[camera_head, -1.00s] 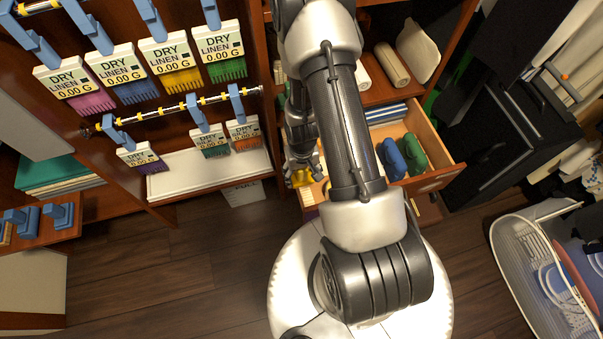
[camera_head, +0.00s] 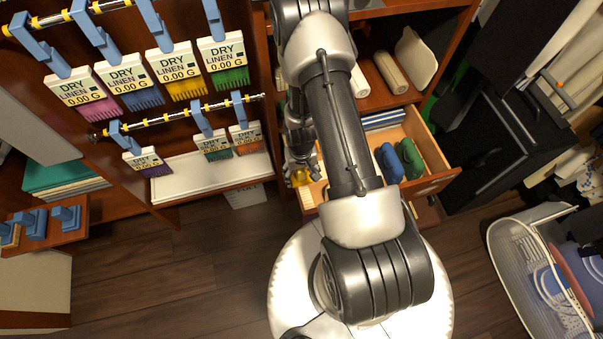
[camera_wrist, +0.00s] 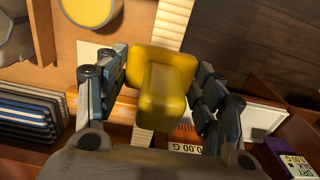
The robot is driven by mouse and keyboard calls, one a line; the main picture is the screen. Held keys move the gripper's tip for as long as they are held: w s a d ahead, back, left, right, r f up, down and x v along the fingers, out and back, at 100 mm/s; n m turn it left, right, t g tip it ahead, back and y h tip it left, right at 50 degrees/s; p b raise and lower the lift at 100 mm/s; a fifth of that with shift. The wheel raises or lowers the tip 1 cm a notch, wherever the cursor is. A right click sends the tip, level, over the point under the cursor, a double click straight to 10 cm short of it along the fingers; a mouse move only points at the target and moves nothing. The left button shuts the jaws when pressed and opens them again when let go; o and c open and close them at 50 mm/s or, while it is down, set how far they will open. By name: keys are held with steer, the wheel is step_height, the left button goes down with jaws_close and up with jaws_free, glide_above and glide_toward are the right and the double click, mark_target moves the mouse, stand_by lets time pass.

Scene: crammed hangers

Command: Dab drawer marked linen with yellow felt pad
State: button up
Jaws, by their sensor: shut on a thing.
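The yellow felt pad (camera_wrist: 165,85), with a raised block grip, is between the fingers of my gripper (camera_wrist: 150,95) in the wrist view. The fingers are shut on its grip from both sides. In the head view my gripper (camera_head: 301,165) is low, left of the open drawer, with a bit of yellow (camera_head: 300,178) below it. The open wooden drawer (camera_head: 445,174) holds a blue pad (camera_head: 388,163) and a green pad (camera_head: 409,158). A small plate sits on its front, but I cannot read it. My arm hides part of the drawer. I cannot tell which drawer is marked linen.
Hanging tags reading "DRY LINEN" (camera_head: 125,80) line rails at the left. A white shelf (camera_head: 205,178) lies below them. A black cabinet (camera_head: 490,140) and a laundry basket (camera_head: 535,270) stand at the right. Bare wooden floor (camera_head: 170,265) shows at lower left.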

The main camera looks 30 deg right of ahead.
steer(key=shift+s+f+b, duration=0.1)
steer(key=shift+f+b, duration=0.05)
steer(key=shift+b, duration=0.15)
steer(key=shift+s, duration=0.15)
steer(key=shift+s+a+b, duration=0.25)
steer(key=shift+s+b, duration=0.35)
steer(key=shift+b, duration=0.7)
steer(key=shift+r, duration=0.3)
steer(key=shift+r+p, duration=0.65)
steer(key=shift+p, duration=0.1)
